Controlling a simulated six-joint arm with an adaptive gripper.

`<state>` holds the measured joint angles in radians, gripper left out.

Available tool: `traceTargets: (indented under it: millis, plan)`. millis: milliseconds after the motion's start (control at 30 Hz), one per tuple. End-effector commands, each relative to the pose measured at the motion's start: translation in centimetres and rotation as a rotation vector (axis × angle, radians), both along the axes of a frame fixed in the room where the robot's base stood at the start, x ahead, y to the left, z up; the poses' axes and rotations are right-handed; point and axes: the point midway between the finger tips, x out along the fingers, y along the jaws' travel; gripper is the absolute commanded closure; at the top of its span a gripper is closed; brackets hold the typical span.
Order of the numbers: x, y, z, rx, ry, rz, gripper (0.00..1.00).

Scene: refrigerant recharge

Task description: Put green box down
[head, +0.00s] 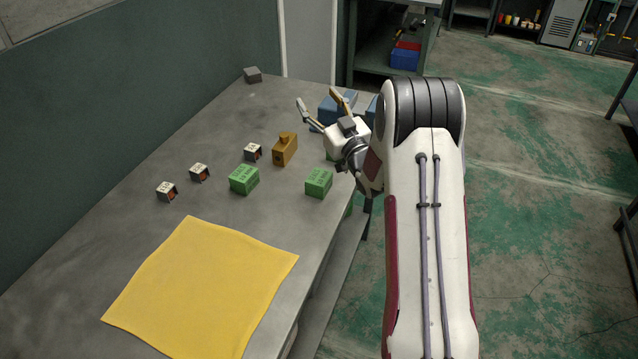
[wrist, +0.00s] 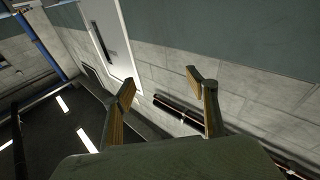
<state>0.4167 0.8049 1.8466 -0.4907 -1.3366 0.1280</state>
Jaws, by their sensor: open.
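Two green boxes stand on the grey table: one left of centre (head: 244,180) and one nearer the table's right edge (head: 319,183). A small green patch shows just left of my wrist, mostly hidden by it. My gripper (head: 322,104) is raised above the far right part of the table, beyond the two green boxes. Its fingers are spread apart with nothing between them. The wrist view also shows the open, empty fingers (wrist: 165,90), facing a wall and a door, with no green box in sight.
A brown block (head: 285,150) and several small white-and-red parts (head: 199,173) stand near the green boxes. Blue bins (head: 338,108) sit behind my gripper. A grey block (head: 252,75) is at the far end. A yellow cloth (head: 202,290) lies bare at the near end.

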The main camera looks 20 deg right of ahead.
Motion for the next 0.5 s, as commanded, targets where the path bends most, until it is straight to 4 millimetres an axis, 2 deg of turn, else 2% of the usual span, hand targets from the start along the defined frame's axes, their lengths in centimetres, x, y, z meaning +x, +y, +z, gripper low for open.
traceTargets:
  millis: [233, 500]
  plan:
    - [0.86, 0.38, 0.77, 0.024, 0.007, -0.150, 0.42]
    - [0.73, 0.72, 0.68, 0.059, 0.043, -0.308, 0.42]
